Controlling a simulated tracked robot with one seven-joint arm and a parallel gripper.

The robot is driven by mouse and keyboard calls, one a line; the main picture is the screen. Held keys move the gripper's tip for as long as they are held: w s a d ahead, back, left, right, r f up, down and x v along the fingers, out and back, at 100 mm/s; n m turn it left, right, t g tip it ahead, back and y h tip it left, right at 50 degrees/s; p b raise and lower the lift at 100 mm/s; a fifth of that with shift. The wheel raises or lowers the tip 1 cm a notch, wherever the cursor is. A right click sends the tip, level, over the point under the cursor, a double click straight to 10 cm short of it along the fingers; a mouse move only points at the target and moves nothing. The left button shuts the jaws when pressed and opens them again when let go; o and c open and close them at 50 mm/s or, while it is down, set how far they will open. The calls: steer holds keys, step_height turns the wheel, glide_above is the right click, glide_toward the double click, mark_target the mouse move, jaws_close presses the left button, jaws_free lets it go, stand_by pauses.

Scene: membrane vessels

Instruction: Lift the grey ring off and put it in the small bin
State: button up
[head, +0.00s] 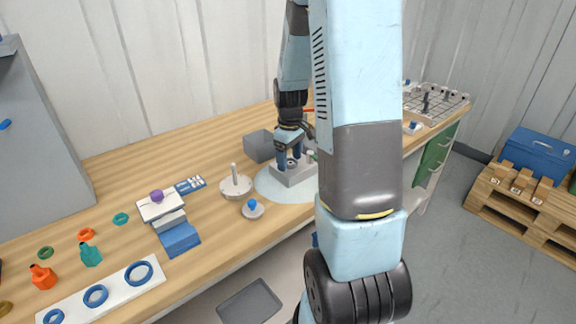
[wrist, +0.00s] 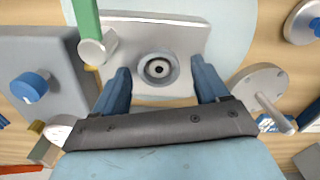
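The grey ring (wrist: 158,72) sits around a dark-centred round opening on top of a light grey block (wrist: 190,30). My gripper (wrist: 160,68) is open, with one blue finger on each side of the ring and a gap to it on both sides. In the head view my gripper (head: 289,157) points down over the block (head: 294,178), on a pale round mat. The ring is small and partly hidden there. A small grey open bin (head: 259,146) stands on the bench just left of and behind the block.
A green bar (wrist: 87,25) with a pale round end stands close to the left finger. A round disc with a peg (head: 235,184) and a blue-knobbed piece (head: 252,208) stand left of the block. My arm hides the bench to its right.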

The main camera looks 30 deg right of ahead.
steer(key=c, duration=1)
steer(key=shift+r, duration=0.1)
